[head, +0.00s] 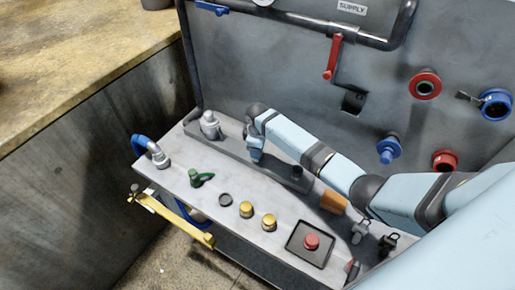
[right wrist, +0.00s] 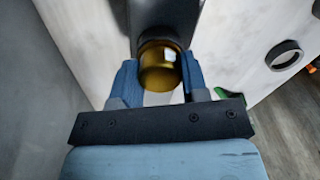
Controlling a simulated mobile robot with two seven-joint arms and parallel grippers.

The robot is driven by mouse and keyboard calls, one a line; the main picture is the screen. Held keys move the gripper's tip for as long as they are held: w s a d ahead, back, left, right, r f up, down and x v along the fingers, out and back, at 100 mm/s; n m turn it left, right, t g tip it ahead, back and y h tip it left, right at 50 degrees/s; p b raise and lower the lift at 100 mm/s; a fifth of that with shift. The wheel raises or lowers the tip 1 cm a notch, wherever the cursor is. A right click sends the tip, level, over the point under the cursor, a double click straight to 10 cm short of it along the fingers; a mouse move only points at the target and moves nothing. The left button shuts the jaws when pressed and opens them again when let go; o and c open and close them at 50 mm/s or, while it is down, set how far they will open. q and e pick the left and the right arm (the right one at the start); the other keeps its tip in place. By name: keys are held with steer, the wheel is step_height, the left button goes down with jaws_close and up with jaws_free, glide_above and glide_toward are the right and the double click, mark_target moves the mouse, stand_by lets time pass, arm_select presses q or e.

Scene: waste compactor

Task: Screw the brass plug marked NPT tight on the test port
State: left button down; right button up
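A brass plug (right wrist: 160,66) shows in the right wrist view, at the end of a dark fitting (right wrist: 162,18). My right gripper (right wrist: 160,78) has one blue finger on each side of it, and both appear to touch it. In the head view my right gripper (head: 256,152) points down at the dark raised strip on the panel, and the held plug is hidden there. Two other brass plugs (head: 246,209) (head: 269,222) stand on the pale panel top. No marking is legible on any plug. My left gripper is not in view.
On the panel (head: 225,225) are a dark ring (head: 225,200), a green-handled valve (head: 200,179), a grey fitting (head: 210,125) and a red button (head: 311,241). A red lever (head: 333,58) and several red and blue couplings (head: 425,84) are on the wall behind. A yellow bar (head: 175,220) runs along the front.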

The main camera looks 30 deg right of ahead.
steer(key=shift+c, duration=1)
steer(key=shift+o, duration=0.9)
steer(key=shift+c, duration=1.3)
steer(key=shift+m, duration=0.8)
steer(key=m, duration=0.3)
steer(key=shift+m, duration=0.9)
steer(key=o, duration=1.1)
